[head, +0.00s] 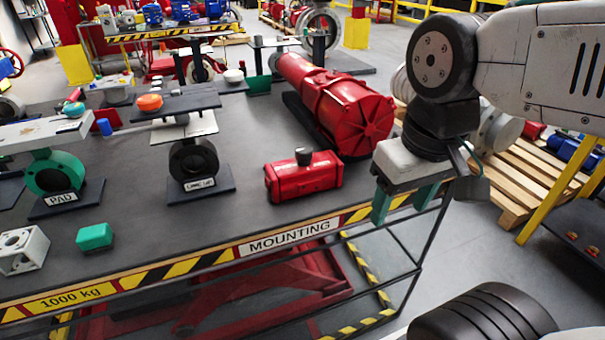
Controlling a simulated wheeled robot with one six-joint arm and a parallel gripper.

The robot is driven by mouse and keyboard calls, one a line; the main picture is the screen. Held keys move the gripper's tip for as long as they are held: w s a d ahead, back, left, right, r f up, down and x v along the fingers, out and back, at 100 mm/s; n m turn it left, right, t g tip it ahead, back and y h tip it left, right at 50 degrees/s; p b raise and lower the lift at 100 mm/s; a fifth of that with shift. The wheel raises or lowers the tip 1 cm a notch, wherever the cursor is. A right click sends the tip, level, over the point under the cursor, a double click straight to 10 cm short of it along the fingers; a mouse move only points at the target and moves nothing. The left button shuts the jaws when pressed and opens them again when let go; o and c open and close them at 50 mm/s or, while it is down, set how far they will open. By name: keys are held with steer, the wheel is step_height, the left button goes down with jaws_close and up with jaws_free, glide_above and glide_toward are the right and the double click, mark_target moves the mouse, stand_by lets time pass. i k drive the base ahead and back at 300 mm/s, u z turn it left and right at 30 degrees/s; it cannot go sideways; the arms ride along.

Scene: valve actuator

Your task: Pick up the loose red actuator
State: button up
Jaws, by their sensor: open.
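A small red actuator (303,178) with a dark knob on top lies loose on the dark table top, near the front edge above the "MOUNTING" label. A much larger red cylindrical actuator (335,100) lies behind it on a dark base. My gripper (402,205) has two green fingers pointing down. It is to the right of the small red actuator, apart from it, by the table's right front corner. The fingers are spread and nothing shows between them.
The table (210,235) has a striped front edge. A black valve stand (194,165), a green valve stand (57,175), a green block (95,237) and a grey bracket (22,250) stand left. Wooden pallets (520,180) lie right. Table surface in front of the small actuator is clear.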

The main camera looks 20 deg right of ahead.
mark_target(287, 179)
steer(key=z, duration=0.05)
steer(key=k, duration=0.5)
steer(key=u, duration=2.35)
steer(key=i, duration=1.3)
steer(key=z, duration=2.05)
steer(key=i, duration=0.5)
steer(key=z, duration=0.05)
